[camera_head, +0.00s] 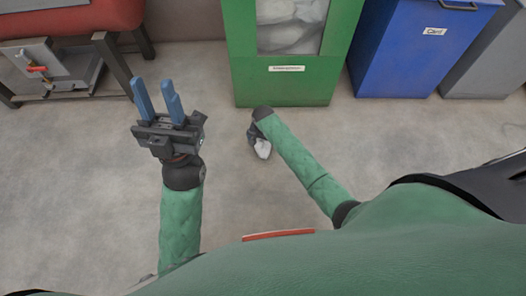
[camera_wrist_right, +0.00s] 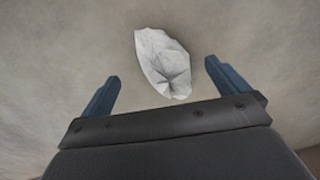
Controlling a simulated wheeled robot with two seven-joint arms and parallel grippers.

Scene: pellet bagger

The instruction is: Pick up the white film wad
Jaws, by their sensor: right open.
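The white film wad (camera_wrist_right: 163,64) is a crumpled pale piece lying on the concrete floor. In the right wrist view it shows just beyond and between the two blue fingers of my right gripper (camera_wrist_right: 160,85), which is open and empty. In the head view the wad (camera_head: 263,149) shows partly, beside the end of my right arm, which covers the rest of it. My right gripper's fingers are hidden there. My left gripper (camera_head: 158,98) is raised at the left, its two blue fingers apart with nothing between them.
A green bin (camera_head: 288,88) with a window showing white film stands behind the wad. A blue bin (camera_head: 405,60) and a grey bin (camera_head: 490,70) stand to its right. A red-topped bench (camera_head: 75,18) is at the upper left. The floor around the wad is clear.

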